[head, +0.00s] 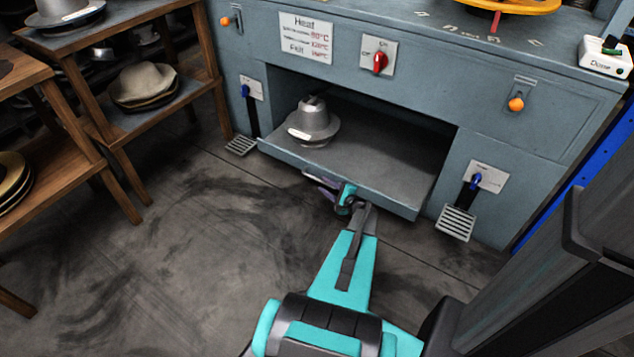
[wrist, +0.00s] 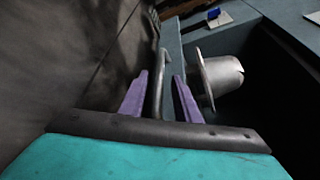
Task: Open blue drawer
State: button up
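The blue-grey drawer (head: 338,178) is a low tray at the bottom of the blue-grey cabinet, under a wide opening. A grey metal hat form (head: 314,122) stands on it at the left; it also shows in the wrist view (wrist: 222,75). How far the drawer is out is hard to tell. My gripper (head: 322,181) is at the middle of the drawer front. In the wrist view, the drawer's grey bar handle (wrist: 158,85) lies between the two purple fingers of my gripper (wrist: 160,90). Thin gaps show between fingers and bar, so the gripper looks open around it.
Pedals (head: 456,222) and (head: 241,145), another pedal, flank the drawer at floor level. A red knob (head: 380,62) and orange knobs (head: 516,104) are on the cabinet front. Wooden shelves (head: 150,60) with hats stand at the left. The floor before the drawer is clear.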

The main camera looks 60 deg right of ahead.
aim_at(320, 181)
jog(key=shift+b+x, duration=0.55)
jog(key=shift+x, duration=2.6)
jog(key=shift+c, duration=0.5)
grip_shut()
